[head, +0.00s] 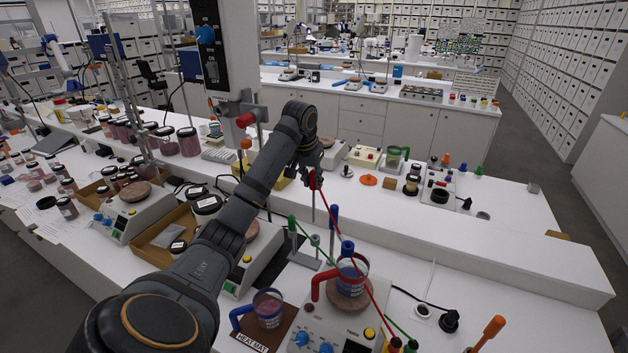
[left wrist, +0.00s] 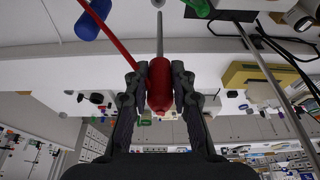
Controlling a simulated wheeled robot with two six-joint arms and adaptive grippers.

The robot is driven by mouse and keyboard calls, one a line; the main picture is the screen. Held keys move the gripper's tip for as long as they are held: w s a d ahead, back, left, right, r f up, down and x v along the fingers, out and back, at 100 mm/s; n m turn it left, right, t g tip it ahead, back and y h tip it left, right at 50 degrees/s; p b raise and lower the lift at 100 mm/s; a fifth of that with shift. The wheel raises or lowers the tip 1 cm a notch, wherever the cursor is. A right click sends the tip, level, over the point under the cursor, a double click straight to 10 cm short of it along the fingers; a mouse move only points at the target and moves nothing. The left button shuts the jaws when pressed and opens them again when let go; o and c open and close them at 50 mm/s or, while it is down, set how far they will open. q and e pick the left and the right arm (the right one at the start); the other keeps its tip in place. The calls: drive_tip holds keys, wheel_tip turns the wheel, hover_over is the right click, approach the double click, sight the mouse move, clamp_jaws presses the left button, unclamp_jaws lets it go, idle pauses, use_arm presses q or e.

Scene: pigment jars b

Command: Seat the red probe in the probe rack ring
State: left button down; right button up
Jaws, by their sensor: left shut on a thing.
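My left gripper (head: 311,172) is shut on the red probe (head: 313,181), holding it by its red handle. In the left wrist view the handle (left wrist: 160,86) sits between both fingers (left wrist: 158,88), with the thin metal shaft beyond it. In the head view the shaft hangs about upright. The probe rack (head: 301,257) stands below, with a green-handled probe (head: 292,223) and a blue-handled probe (head: 333,214) at it. The probe tip shows near the rack, but I cannot tell whether it is over or inside a ring. My right gripper is not in view.
A stirrer hotplate (head: 318,318) carries a red-handled beaker (head: 316,288). A blue-handled beaker (head: 267,311) stands on the heat mat (head: 287,323). The red cable (head: 348,252) runs from the probe down across the hotplate.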

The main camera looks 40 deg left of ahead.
sight(314, 191)
use_arm(q)
drive_tip(key=shift+w+f, duration=0.1)
drive_tip(key=shift+w, duration=0.05)
drive_tip(key=b+x, duration=0.1)
drive_tip(key=x, duration=0.1)
drive_tip(key=shift+w+d+f, duration=0.15)
drive_tip(key=shift+w+f, duration=0.1)
drive_tip(key=shift+s+f+b, duration=0.15)
drive_tip(key=shift+f+b, duration=0.25)
drive_tip(key=shift+f, duration=0.35)
drive_tip(key=shift+s+f+b, duration=0.2)
drive_tip(key=shift+f+b, duration=0.2)
drive_tip(key=shift+f, duration=0.4)
drive_tip(key=shift+w+f, duration=0.15)
drive_tip(key=shift+f, duration=0.1)
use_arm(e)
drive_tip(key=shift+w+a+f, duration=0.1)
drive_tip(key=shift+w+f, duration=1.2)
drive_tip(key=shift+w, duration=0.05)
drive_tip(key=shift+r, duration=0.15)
use_arm(q)
drive_tip(key=shift+p, duration=0.5)
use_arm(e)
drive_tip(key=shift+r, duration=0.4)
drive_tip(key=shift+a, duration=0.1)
